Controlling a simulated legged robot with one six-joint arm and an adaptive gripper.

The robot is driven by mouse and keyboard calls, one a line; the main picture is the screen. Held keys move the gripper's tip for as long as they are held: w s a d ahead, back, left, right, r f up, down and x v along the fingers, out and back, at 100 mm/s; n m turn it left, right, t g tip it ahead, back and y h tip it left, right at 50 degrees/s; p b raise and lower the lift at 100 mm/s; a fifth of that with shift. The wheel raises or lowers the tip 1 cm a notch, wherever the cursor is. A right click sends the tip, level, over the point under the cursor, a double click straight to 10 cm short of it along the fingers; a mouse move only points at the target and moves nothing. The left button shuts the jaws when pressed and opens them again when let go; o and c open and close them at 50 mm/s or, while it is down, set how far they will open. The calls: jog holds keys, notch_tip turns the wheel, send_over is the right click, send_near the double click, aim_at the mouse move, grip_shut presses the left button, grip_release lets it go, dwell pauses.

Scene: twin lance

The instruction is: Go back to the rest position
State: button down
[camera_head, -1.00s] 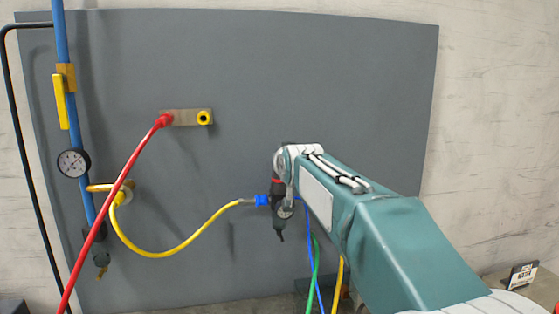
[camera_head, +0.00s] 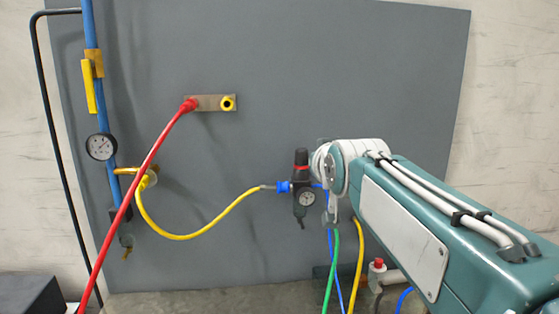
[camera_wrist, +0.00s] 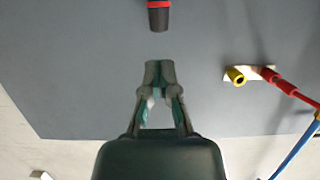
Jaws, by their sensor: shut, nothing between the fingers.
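My arm (camera_head: 405,225) reaches in from the right in the head view, with its white-wrapped end just right of the black regulator (camera_head: 301,180). My gripper is hidden behind the arm there. In the wrist view my gripper (camera_wrist: 159,70) shows with its fingertips together and nothing between them. The regulator's black end with a red band (camera_wrist: 158,16) appears beyond the fingertips, apart from them in the picture.
A metal plate (camera_head: 210,102) on the grey panel (camera_head: 330,70) holds a red hose's plug (camera_head: 189,105) and a yellow socket (camera_head: 228,103). A yellow hose (camera_head: 195,235) runs to the regulator. Green, blue and yellow hoses hang below the arm. A gauge (camera_head: 101,146) is at left.

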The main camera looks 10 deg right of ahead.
jog(key=s+f+g, duration=0.9)
jog(key=s+f, duration=1.6)
jog(key=s, duration=0.2)
jog(key=shift+f, duration=0.15)
